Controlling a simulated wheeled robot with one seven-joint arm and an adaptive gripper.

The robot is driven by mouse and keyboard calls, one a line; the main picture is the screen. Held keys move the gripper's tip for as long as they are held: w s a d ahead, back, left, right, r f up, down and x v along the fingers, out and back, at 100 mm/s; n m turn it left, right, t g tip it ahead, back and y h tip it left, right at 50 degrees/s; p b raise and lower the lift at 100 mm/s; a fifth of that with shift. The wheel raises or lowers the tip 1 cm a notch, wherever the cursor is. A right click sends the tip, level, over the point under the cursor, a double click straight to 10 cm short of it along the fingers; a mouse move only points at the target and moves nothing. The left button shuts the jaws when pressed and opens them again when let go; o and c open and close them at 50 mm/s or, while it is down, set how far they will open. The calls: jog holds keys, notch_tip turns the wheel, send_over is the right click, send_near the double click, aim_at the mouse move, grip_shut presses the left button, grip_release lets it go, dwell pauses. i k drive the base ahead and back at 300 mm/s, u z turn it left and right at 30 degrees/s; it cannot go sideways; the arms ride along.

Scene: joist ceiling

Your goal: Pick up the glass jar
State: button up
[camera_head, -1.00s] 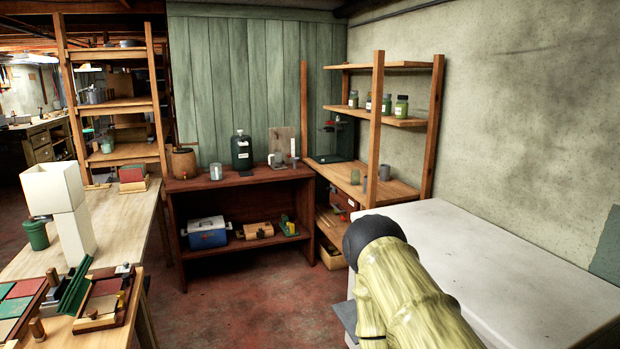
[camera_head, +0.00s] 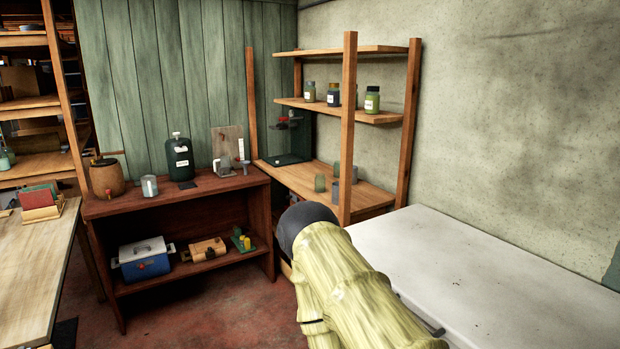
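Several lidded jars stand upright on the middle shelf of the wooden rack: a greenish jar (camera_head: 310,92), a dark jar (camera_head: 333,95) and a green jar with a white label (camera_head: 371,101). Another is mostly hidden behind the front post. A clear grey glass vessel (camera_head: 149,187) stands on the reddish-brown bench at left. Small translucent vessels (camera_head: 320,183) stand on the rack's lower board. I cannot tell which is the glass jar meant. My arm, pale yellow-green with a dark rounded end, fills the bottom centre. No gripper fingers show.
The reddish-brown bench (camera_head: 220,184) also bears a dark green jug (camera_head: 180,160) and a wooden keg (camera_head: 106,178). A blue cooler (camera_head: 144,259) sits on its lower shelf. A white-topped table (camera_head: 490,270) is at right, mostly clear. Red floor is open before the bench.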

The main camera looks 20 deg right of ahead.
aim_at(320, 178)
jog(key=i, duration=1.55)
jog(key=u, duration=2)
jog(key=i, duration=0.25)
jog(key=z, duration=1.6)
